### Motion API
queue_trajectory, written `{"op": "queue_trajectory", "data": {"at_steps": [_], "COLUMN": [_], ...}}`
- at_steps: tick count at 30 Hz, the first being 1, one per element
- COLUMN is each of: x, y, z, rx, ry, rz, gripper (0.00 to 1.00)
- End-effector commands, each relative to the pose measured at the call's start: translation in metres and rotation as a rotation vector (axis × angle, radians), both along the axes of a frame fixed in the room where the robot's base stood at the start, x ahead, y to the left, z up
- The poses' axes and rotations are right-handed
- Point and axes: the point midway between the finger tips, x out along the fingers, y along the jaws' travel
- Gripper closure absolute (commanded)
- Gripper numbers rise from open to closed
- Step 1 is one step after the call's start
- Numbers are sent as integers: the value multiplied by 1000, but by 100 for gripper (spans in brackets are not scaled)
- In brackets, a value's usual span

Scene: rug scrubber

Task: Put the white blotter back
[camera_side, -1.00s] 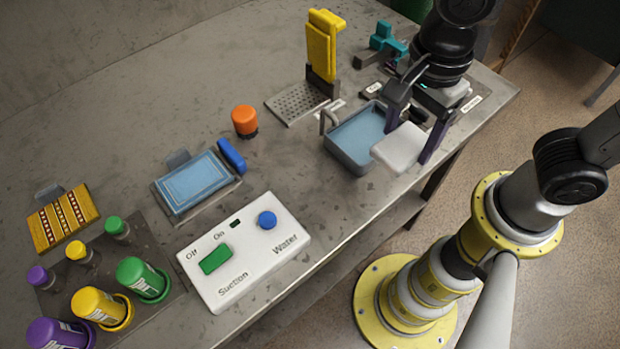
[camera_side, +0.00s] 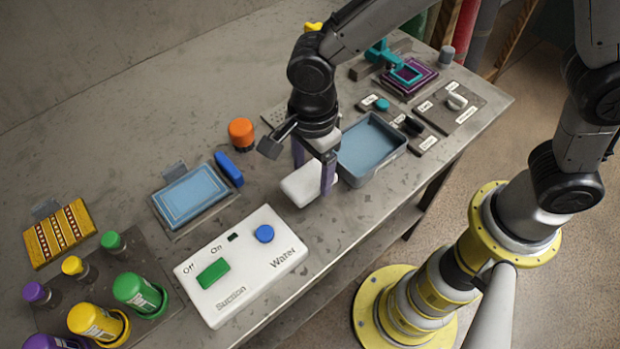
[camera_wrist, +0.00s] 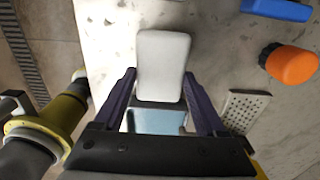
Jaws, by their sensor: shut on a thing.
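The white blotter (camera_side: 303,186) is a pale rounded block. My gripper (camera_side: 314,172) is shut on it, one dark finger at each side, and holds it just left of the blue-grey tray (camera_side: 372,147) near the table's front edge. I cannot tell whether its underside touches the table. In the wrist view the blotter (camera_wrist: 161,64) sticks out beyond the fingertips of my gripper (camera_wrist: 160,84), and part of the tray (camera_wrist: 157,121) shows behind it, between the fingers.
The white control panel (camera_side: 242,265) with green and blue buttons lies to the left. An orange-capped jar (camera_side: 241,133) and a blue rug piece (camera_side: 190,196) stand behind it. A perforated plate (camera_wrist: 246,106) is partly hidden by my arm. Labelled dark plates (camera_side: 465,104) lie at the right.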

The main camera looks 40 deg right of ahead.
Motion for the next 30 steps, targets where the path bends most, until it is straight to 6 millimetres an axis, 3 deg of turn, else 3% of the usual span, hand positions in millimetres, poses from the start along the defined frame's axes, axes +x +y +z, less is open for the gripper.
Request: {"op": "queue_trajectory", "data": {"at_steps": [9,21,22,26,30], "x": [3,3,3,3,3], "y": [2,2,3,3,2], "z": [-35,-39,-39,-39,-39], "rx": [-1,-1,-1,0,-1], "ry": [2,1,1,1,1], "rz": [0,0,0,0,0], "gripper": [88,88,25,1,0]}}
